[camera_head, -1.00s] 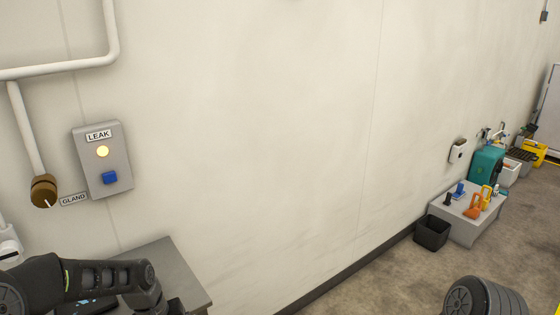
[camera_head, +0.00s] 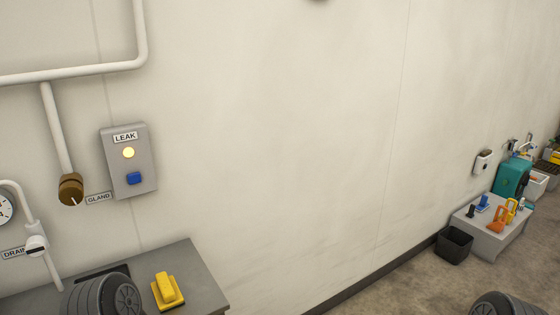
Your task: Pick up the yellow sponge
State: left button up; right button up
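A yellow block on a wider yellow base (camera_head: 166,289) sits on the grey bench (camera_head: 203,283) at the lower left. It is the only yellow thing on the visible part of the bench, but I cannot tell for sure that it is the sponge. A dark round part of my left arm is just left of it and hides part of the bench. Neither gripper shows now.
The wall above the bench holds a grey LEAK box (camera_head: 129,160), a brown GLAND knob (camera_head: 70,189) and a white DRAIN valve (camera_head: 36,246). At right, a grey low cabinet (camera_head: 489,237) carries several coloured tools beside a black bin (camera_head: 454,245).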

aim_at(167, 295)
jog(key=j+u, duration=0.15)
jog(key=u, duration=0.3)
jog(key=j+u, duration=0.1)
jog(key=u, duration=0.4)
jog(key=i+j+u, duration=0.1)
jog(key=u, duration=0.35)
jog(key=i+u, duration=0.1)
jog(key=u, duration=0.4)
